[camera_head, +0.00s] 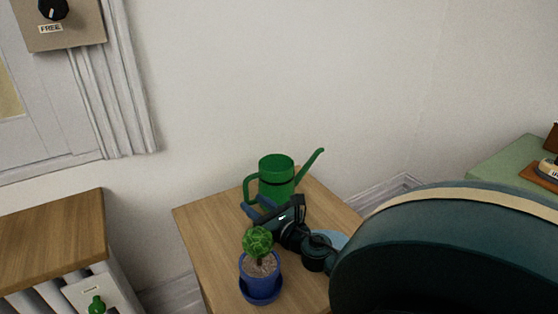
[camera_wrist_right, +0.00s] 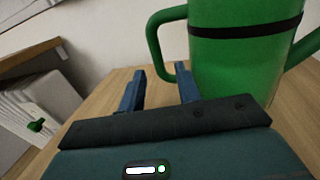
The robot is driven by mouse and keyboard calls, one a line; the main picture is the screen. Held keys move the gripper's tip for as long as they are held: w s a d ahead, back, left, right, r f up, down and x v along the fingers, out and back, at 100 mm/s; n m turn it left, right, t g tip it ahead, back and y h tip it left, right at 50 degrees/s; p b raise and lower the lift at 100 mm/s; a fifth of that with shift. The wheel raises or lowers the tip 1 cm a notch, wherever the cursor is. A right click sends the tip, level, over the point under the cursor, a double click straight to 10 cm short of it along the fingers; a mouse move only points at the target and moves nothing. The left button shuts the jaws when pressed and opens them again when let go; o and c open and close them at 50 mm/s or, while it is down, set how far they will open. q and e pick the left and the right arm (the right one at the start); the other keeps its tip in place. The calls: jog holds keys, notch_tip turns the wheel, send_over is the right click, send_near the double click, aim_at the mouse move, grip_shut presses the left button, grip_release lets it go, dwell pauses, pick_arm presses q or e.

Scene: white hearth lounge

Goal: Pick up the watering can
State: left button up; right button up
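The green watering can (camera_head: 277,178) stands upright near the back of a small wooden table (camera_head: 197,240). Its spout points right and its handle is on the left. A dark band runs around its body. In the right wrist view the can (camera_wrist_right: 235,70) fills the upper right. My right gripper (camera_head: 256,206) is in front of the can, low by its handle side. Its two blue fingers (camera_wrist_right: 161,78) are apart, with the lower part of the handle showing beyond the gap. I see no grip on the handle; exact contact is unclear. My left gripper is not in view.
A small plant in a blue pot (camera_head: 260,283) stands on the table's front, close below my right gripper. A white wall (camera_head: 330,80) is behind the table. A wood-topped radiator cover (camera_head: 50,240) is at left. A green surface (camera_head: 510,165) is at right.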

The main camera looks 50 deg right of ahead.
aim_at(248, 197)
jog(key=w, duration=0.4)
jog(key=shift+w+d+r, duration=0.15)
jog(key=shift+d+r, duration=0.05)
jog(key=shift+r, duration=0.05)
jog(key=shift+c, duration=0.2)
grip_shut()
dwell(0.9)
